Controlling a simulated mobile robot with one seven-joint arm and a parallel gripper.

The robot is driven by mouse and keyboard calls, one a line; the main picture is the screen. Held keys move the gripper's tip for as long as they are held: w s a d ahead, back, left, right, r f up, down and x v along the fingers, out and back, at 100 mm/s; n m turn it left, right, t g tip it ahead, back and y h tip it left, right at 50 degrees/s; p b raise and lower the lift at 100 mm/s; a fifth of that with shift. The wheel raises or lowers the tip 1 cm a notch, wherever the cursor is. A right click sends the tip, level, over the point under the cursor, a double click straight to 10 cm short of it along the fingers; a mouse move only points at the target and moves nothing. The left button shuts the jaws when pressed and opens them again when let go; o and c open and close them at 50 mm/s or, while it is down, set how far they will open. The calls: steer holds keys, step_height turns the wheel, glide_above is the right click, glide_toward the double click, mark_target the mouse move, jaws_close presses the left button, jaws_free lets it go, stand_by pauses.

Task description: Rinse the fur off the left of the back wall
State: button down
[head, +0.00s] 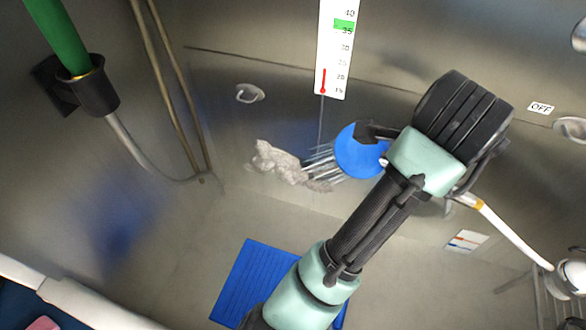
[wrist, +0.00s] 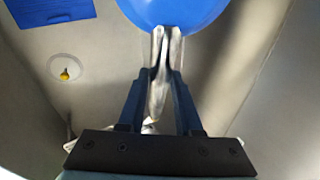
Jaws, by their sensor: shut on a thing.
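My gripper (wrist: 165,62) is shut on the handle of a blue round shower head (head: 361,151). The shower head fills the top middle of the wrist view (wrist: 172,12). Pale streaks of water run from its face to the left. A grey-beige clump of fur (head: 275,163) clings to the metal back wall (head: 225,120), just left of the shower head. The streaks reach the right part of the fur, which trails down to the right. In the head view my gripper (head: 378,132) is partly hidden by my wrist.
A blue ribbed mat (head: 252,275) lies on the tub floor, partly behind my arm. A thermometer strip (head: 337,50) and a metal ring (head: 249,93) are on the back wall. A green-handled tool sits in a black holder (head: 92,93) at left. A white hose (head: 515,238) runs right. A drain (wrist: 66,69) shows.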

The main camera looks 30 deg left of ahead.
stand_by(0.4)
steer(key=shift+w+d+p, duration=0.15)
steer(key=shift+d+p, duration=0.2)
steer(key=shift+d, duration=0.25)
steer(key=shift+a, duration=0.1)
steer(key=shift+a, duration=0.5)
steer(key=shift+d, duration=0.1)
steer(key=shift+d+p, duration=0.45)
steer(key=shift+d, duration=0.1)
steer(key=shift+a, duration=0.15)
